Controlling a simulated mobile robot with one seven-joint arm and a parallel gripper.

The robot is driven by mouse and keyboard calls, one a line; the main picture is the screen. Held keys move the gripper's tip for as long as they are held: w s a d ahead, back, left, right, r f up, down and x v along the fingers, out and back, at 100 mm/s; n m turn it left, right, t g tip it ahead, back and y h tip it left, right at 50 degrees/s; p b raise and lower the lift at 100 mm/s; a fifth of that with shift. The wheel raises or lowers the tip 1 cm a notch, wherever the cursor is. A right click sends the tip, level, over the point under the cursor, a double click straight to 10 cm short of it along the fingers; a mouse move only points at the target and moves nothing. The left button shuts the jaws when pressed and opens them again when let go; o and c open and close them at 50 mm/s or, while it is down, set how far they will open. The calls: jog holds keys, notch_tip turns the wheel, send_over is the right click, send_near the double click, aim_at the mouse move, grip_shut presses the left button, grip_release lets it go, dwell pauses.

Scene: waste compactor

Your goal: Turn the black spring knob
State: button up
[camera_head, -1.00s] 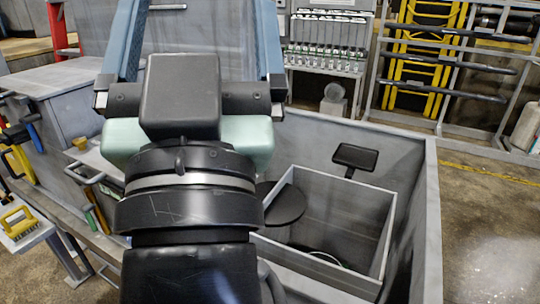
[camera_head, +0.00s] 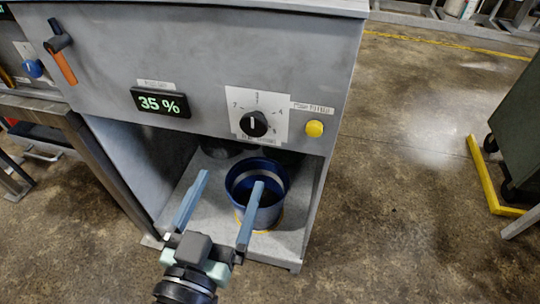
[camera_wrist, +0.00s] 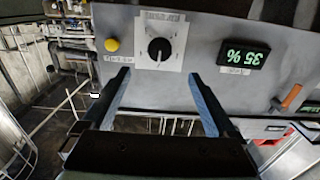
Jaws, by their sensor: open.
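The black spring knob (camera_head: 254,124) sits on a white dial plate with numbers on the grey machine's front panel. Its white pointer mark points up in the head view. In the wrist view the knob (camera_wrist: 158,49) appears beyond and between my fingertips, upside down with the rest of the panel. My gripper (camera_head: 229,185) is open and empty, its two blue fingers apart. It is in front of the panel and lower than the knob in the head view, not touching it. My gripper also shows in the wrist view (camera_wrist: 160,75).
A yellow button (camera_head: 314,129) is right of the knob. A display (camera_head: 160,103) reading 35 % and an orange-handled lever (camera_head: 62,52) are to its left. A blue bin (camera_head: 257,190) stands in the open bay below.

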aim_at(254, 129)
jog(key=p+x, duration=0.1)
jog(key=x, duration=1.2)
jog(key=shift+f, duration=0.15)
jog(key=c, duration=1.4)
jog(key=shift+o, duration=0.2)
jog(key=shift+n, duration=0.4)
jog(key=n+p, duration=0.1)
jog(key=n, duration=0.2)
jog(key=shift+s, duration=0.1)
jog(key=shift+d+n+p, duration=0.1)
jog(key=shift+n+p, duration=0.9)
jog(key=shift+n, duration=1.5)
